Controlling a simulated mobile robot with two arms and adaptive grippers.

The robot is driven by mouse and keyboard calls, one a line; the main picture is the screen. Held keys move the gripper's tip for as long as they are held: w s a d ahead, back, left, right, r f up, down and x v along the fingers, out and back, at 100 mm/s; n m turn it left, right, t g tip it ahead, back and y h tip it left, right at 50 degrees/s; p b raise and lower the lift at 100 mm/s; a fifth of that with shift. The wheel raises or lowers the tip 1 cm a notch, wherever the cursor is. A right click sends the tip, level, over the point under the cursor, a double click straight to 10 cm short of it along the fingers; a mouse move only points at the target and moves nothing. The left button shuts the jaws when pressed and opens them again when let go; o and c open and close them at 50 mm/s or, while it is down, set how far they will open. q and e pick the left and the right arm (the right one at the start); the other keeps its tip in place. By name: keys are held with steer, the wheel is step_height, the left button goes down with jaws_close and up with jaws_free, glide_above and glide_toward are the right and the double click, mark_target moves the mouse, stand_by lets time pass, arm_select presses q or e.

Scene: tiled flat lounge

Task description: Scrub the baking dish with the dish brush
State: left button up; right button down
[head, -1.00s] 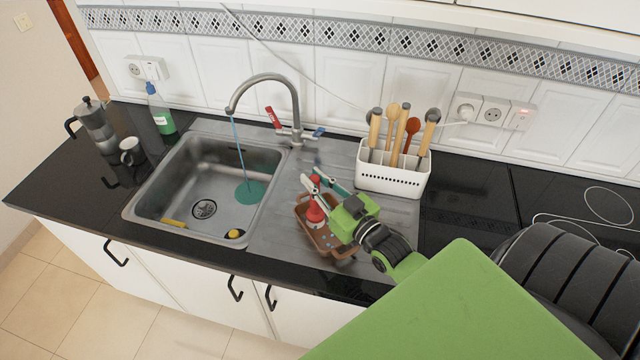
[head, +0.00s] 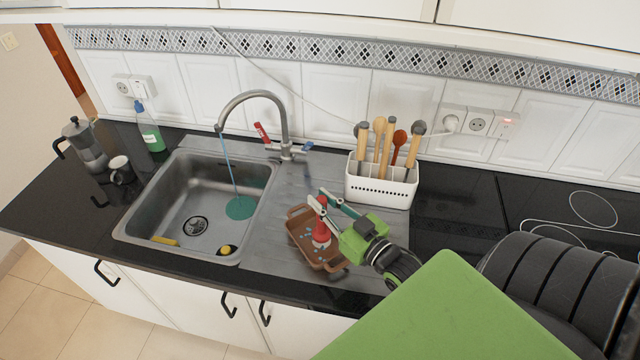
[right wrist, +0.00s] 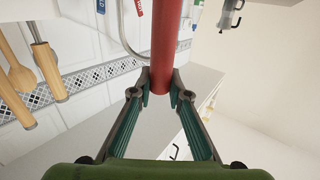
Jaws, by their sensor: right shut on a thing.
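The brown baking dish (head: 300,222) lies on the steel drainboard right of the sink, with small pale blue spots inside it. The dish brush (head: 321,232) has a red handle and a pale base, and stands roughly upright over the dish. My right gripper (head: 322,199) is shut on its red handle, which also shows between the fingertips in the right wrist view (right wrist: 164,50). I cannot tell whether the bristles touch the dish floor. My left gripper is not in view.
The sink (head: 200,205) holds a yellow item and a sponge-like item, and water runs from the tap (head: 285,130). A white utensil holder (head: 382,188) stands close behind my right gripper. A moka pot (head: 85,145), a mug and a soap bottle stand at the left.

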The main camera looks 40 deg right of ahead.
steer(key=s+a+r+p, duration=0.2)
steer(key=s+r+p, duration=0.1)
steer(key=r, duration=0.3)
steer(key=shift+a+r+p, duration=0.25)
steer(key=shift+r+p, duration=0.15)
steer(key=shift+p, duration=0.05)
stand_by(0.4)
